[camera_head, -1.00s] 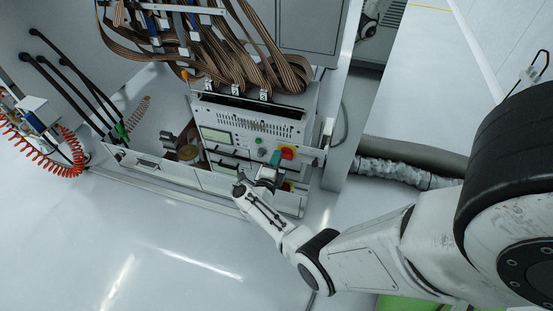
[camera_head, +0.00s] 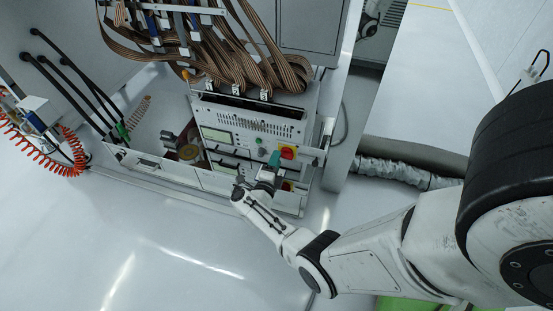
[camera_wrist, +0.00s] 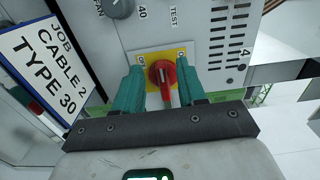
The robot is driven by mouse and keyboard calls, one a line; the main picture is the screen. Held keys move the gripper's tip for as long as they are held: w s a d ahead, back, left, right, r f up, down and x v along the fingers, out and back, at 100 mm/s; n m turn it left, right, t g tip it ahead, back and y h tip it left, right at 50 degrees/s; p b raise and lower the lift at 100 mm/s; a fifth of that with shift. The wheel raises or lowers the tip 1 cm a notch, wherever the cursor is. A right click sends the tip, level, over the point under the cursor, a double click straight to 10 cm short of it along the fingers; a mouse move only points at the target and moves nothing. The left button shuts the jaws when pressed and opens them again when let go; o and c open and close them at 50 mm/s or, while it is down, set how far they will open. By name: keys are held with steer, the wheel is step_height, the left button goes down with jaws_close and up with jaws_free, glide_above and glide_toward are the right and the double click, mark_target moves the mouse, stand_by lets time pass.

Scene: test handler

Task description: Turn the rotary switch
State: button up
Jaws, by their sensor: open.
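The rotary switch (camera_wrist: 162,77) is a red knob on a yellow plate (camera_wrist: 182,54), set in the light panel. In the wrist view its red handle points down toward my gripper. My gripper (camera_wrist: 163,84) is open, with one teal finger on each side of the red handle. I cannot tell whether the fingers touch it. In the head view the red and yellow switch (camera_head: 287,153) sits at the panel's lower right, and my gripper (camera_head: 274,159) is just left of and below it.
A grey dial (camera_wrist: 118,8) is above the switch in the wrist view. A sign reading "JOB CABLE 2 TYPE 30" (camera_wrist: 48,70) stands at the left. Brown ribbon cables (camera_head: 215,50) hang above the panel. A drawer-like front rail (camera_head: 190,179) runs below it.

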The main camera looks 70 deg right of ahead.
steer(key=a+p, duration=0.2)
steer(key=a, duration=0.7)
steer(key=shift+s+a, duration=0.25)
steer(key=shift+s, duration=0.15)
